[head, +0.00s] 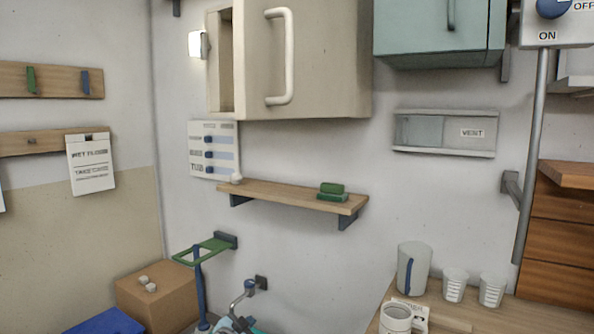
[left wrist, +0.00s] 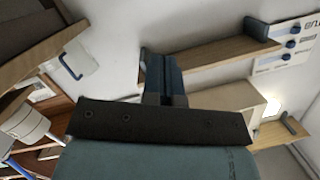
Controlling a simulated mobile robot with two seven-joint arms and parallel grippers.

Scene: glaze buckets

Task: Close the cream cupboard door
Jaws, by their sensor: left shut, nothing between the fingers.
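The cream cupboard (head: 345,60) hangs high on the wall in the head view. Its door (head: 257,62) carries a pale vertical bar handle (head: 287,55). A narrow recess shows at the left of the door, so the door does not cover the whole front. My left gripper (head: 238,323) shows small at the bottom edge of the head view, well below the cupboard and apart from it. In the left wrist view its dark fingers (left wrist: 163,62) are together with nothing between them. My right gripper is in neither view.
A wooden shelf (head: 270,195) with a green block (head: 332,190) juts out below the cupboard. A lit lamp (head: 198,44) is at its left and a teal cabinet (head: 440,35) at its right. A green bracket (head: 205,250) and a cardboard box (head: 160,295) are lower left.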

